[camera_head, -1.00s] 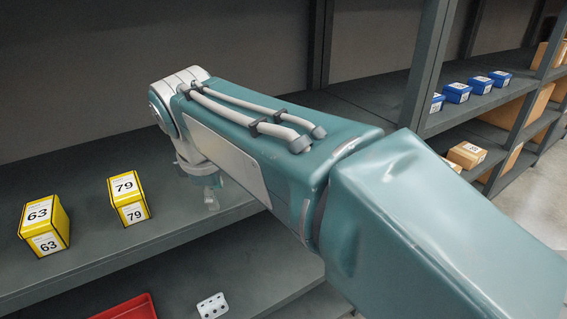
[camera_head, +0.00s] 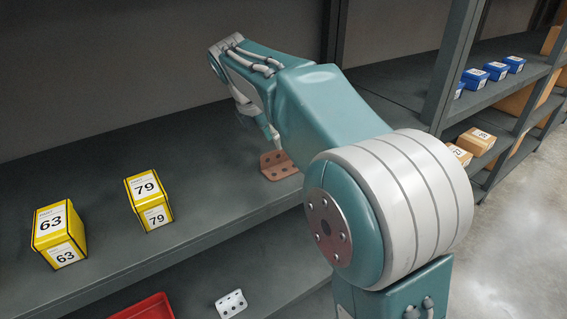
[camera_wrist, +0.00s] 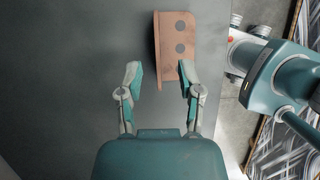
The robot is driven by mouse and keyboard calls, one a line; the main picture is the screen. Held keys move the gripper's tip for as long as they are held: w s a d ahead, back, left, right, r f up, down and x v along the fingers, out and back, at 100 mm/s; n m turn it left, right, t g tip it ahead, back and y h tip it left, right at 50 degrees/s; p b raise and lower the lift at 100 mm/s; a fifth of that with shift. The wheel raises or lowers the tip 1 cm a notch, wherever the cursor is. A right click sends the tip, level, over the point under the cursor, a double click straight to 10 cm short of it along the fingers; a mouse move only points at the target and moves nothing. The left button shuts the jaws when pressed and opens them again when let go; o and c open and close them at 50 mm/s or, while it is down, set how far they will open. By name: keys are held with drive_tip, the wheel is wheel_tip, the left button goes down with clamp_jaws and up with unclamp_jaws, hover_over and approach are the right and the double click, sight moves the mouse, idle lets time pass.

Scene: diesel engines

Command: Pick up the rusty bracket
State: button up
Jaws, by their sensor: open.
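The rusty bracket (camera_head: 279,166) is a reddish-brown angled plate with holes. It lies on the upper grey shelf near its front edge, right of the yellow boxes. In the wrist view the bracket (camera_wrist: 176,45) shows at the top centre, with a narrow upright flange on its left side. My gripper (camera_wrist: 158,72) is open and empty. Its right fingertip overlaps the bracket's lower part in the picture, and its left fingertip is left of the bracket. I cannot tell whether they touch. In the head view my arm hides most of the gripper.
Yellow boxes marked 79 (camera_head: 149,201) and 63 (camera_head: 60,234) stand left on the same shelf. A white bracket (camera_head: 231,303) and a red tray (camera_head: 146,308) are on the lower shelf. A dark shelf post (camera_head: 455,65) rises on the right. The shelf around the bracket is clear.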

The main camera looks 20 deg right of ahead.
sight(277, 150)
drive_tip(key=shift+a+x, duration=0.2)
drive_tip(key=shift+x, duration=2.9)
drive_tip(key=shift+w, duration=0.2)
drive_tip(key=shift+f, duration=0.1)
clamp_jaws()
